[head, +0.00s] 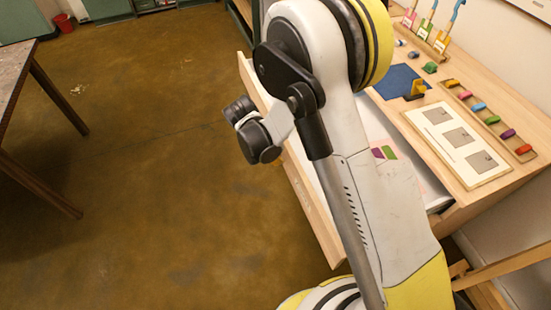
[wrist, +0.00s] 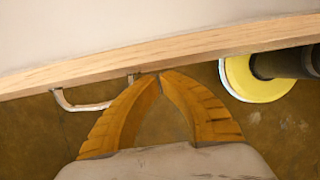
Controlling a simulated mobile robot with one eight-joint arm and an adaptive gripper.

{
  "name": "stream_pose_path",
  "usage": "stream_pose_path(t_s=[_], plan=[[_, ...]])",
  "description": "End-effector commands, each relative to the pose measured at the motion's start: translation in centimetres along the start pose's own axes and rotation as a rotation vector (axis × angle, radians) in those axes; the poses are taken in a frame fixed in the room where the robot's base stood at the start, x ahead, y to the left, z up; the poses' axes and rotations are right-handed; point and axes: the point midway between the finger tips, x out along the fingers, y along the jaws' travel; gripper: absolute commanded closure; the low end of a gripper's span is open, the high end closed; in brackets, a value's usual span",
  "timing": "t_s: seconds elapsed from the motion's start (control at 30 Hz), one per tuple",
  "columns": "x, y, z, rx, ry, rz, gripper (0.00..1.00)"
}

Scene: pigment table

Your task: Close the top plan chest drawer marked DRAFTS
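The top plan chest drawer stands pulled out, its pale wooden front (head: 312,215) lying left of my arm in the head view. A sheet with purple and green patches (head: 384,153) lies inside it. My arm hides much of the drawer, and no DRAFTS marking is readable. In the wrist view the drawer's wooden front edge (wrist: 220,42) runs across the top, with a metal handle (wrist: 84,107) on its outer side. My gripper (wrist: 160,77) has its orange fingers together at the tips, with nothing between them, right of the handle and at or very near the front; contact is unclear.
The chest top (head: 480,66) holds a blue mat (head: 392,78), a board with grey squares (head: 458,143), a rack of coloured pieces (head: 491,119) and several brushes. A dark table (head: 15,75) stands at left. The brown floor (head: 150,150) between is largely clear.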

Motion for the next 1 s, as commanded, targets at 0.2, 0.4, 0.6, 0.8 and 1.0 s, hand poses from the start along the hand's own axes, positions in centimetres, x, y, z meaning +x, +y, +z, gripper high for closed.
stream_pose_path(t_s=[0.2,0.4,0.6,0.8,1.0], plan=[[0.2,0.0,0.5,0.001,0.0,-0.001,1.0],[1.2,0.0,2.9,0.005,-0.001,-0.002,1.0],[3.1,-0.1,7.4,0.007,-0.001,-0.003,1.0],[5.2,-0.1,12.5,0.006,-0.001,-0.003,1.0],[7.2,-0.1,17.7,0.006,-0.001,-0.002,1.0]])
